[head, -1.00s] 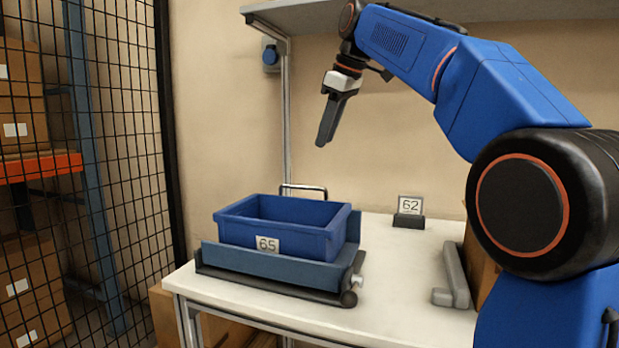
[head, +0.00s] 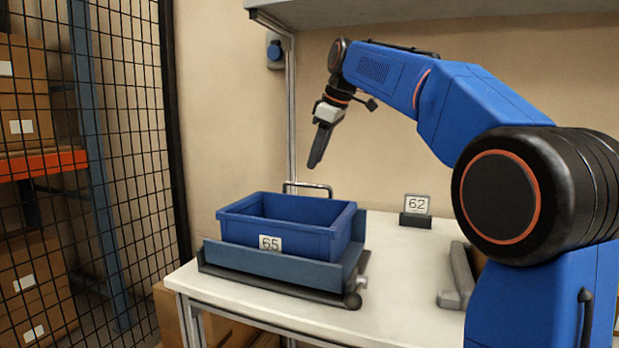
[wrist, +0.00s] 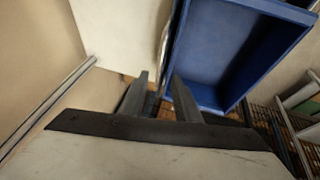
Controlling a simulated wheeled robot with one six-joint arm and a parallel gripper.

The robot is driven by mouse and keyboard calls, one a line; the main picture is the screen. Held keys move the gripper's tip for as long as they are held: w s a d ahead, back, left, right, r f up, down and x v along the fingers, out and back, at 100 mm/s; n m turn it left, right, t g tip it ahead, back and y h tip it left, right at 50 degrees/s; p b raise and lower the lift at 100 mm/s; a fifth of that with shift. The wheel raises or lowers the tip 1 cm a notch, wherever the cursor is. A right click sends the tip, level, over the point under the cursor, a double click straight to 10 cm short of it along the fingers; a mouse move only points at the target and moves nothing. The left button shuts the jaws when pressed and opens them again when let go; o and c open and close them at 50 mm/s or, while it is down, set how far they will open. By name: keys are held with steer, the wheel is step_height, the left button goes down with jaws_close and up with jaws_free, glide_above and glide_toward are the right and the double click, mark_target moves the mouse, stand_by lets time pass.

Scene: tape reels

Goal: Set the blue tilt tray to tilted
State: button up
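The blue tilt tray holds a blue bin (head: 330,240) with a label reading 65, set in a blue-grey cradle (head: 225,254) on a dark base (head: 265,287). The bin and cradle look about level. A metal bar handle (head: 327,187) rises behind the bin's far side. My gripper (head: 316,163) points down above this handle, apart from it. In the wrist view, my gripper (wrist: 160,80) shows two fingers with a gap between them and nothing held. The empty inside of the bin (wrist: 222,50) is to their right, and the handle (wrist: 164,45) shows edge-on beside it.
The tray stands at the left of a white table (head: 400,300). A stand with a 62 label (head: 416,205) and a grey bracket (head: 459,280) are to the right. A shelf (head: 400,10) is overhead, with a post (head: 291,110) behind the gripper. Mesh fencing (head: 125,130) is at left.

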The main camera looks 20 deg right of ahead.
mark_target(309, 186)
steer(key=x, duration=0.7)
jaws_close()
